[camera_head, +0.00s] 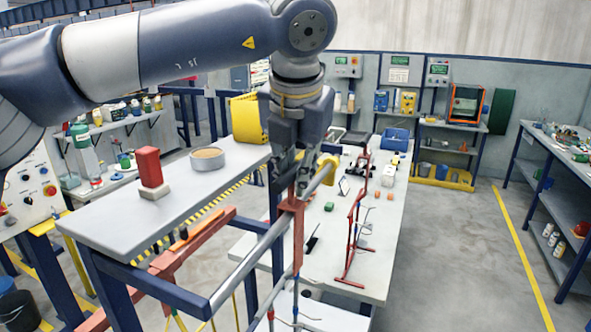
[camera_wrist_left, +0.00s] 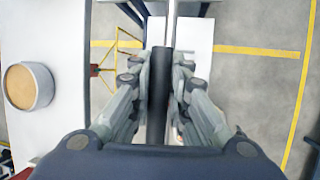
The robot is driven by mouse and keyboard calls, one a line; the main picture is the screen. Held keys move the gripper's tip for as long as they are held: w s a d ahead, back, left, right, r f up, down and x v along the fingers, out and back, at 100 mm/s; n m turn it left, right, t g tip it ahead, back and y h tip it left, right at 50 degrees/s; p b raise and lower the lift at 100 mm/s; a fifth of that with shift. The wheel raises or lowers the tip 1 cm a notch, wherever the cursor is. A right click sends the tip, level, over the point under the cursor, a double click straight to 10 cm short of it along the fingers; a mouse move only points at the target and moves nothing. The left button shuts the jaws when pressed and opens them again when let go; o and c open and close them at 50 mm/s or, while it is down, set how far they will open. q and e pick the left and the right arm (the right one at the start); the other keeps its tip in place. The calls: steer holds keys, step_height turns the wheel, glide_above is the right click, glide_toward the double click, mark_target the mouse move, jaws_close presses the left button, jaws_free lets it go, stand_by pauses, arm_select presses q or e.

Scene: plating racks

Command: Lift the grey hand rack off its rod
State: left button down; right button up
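The rod (camera_head: 258,255) is a grey bar running diagonally through the middle of the head view. A rack with a red upper piece (camera_head: 292,206) and thin blue and grey uprights hangs at this rod. My left gripper (camera_head: 293,183) points down right over the top of that rack. In the left wrist view a dark grey upright grip (camera_wrist_left: 160,80) stands between the fingers of my left gripper (camera_wrist_left: 158,75), with the pale rod (camera_wrist_left: 170,25) beyond it. The fingers flank the grip closely; I cannot tell whether both press on it. My right gripper is not in view.
A second red rack (camera_head: 357,225) stands on the white table (camera_head: 385,265) to the right. A bench on the left holds a red block (camera_head: 148,167) and a round tin (camera_head: 207,157), also in the wrist view (camera_wrist_left: 28,86). Floor (camera_head: 460,270) is clear on the right.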

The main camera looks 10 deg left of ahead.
arm_select(q)
steer(key=c, duration=2.1)
jaws_free()
steer(key=shift+c, duration=0.2)
jaws_close()
steer(key=shift+r, duration=0.1)
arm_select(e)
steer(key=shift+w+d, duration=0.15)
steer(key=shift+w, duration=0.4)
arm_select(q)
steer(key=shift+d+r, duration=0.1)
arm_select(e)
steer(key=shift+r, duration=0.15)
arm_select(q)
steer(key=d+r+p, duration=0.2)
steer(key=d+r, duration=0.1)
steer(key=shift+s+r+p, duration=0.15)
steer(key=shift+r+p, duration=0.1)
steer(key=shift+p, duration=0.05)
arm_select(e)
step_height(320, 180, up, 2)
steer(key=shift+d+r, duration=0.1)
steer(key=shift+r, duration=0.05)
arm_select(q)
steer(key=shift+a, duration=0.1)
